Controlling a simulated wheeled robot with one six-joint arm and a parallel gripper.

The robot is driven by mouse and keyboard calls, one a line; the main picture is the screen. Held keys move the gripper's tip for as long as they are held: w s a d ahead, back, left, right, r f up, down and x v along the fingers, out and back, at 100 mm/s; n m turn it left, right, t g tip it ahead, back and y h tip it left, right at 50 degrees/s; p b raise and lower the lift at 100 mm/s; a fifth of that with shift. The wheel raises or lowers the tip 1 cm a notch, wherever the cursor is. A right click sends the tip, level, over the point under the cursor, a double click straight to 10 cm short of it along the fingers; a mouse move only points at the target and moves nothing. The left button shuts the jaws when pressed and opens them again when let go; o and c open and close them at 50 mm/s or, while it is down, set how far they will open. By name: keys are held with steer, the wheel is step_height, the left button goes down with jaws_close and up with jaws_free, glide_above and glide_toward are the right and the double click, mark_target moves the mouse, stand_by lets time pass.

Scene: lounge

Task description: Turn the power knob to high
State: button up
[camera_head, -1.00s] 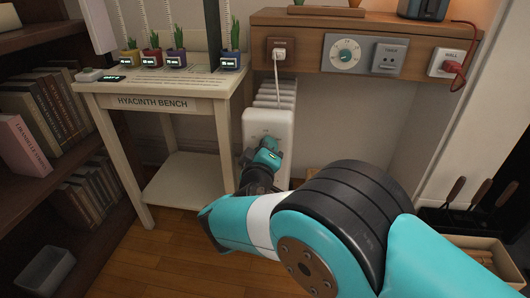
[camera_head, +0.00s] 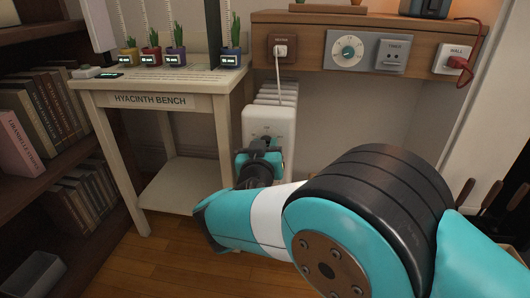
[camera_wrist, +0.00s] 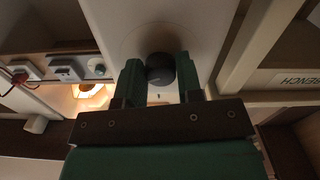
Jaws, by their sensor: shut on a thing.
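The white heater (camera_head: 271,116) stands against the wall, right of the bench, with its narrow control panel facing me. A dark round knob (camera_wrist: 160,68) on the panel sits between the two teal fingers of my gripper (camera_wrist: 160,77) in the wrist view. The fingers are shut on it from both sides. In the head view my gripper (camera_head: 260,152) is at the panel and covers most of its lower part. The knob's pointer and the panel's power marks are too small or hidden to read.
The hyacinth bench (camera_head: 155,100) with several potted plants stands left of the heater. Above right, a wooden shelf (camera_head: 310,60) carries the heater socket (camera_head: 281,47) with a white cord, a dial (camera_head: 347,50) and a timer (camera_head: 391,57). A bookshelf (camera_head: 60,130) is at far left.

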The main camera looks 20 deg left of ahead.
steer(key=shift+f+m, duration=0.1)
steer(key=shift+m, duration=0.3)
steer(key=o, duration=0.9)
steer(key=p+v, duration=0.1)
steer(key=v, duration=1.6)
steer(key=shift+s+d, duration=0.15)
steer(key=shift+s, duration=0.05)
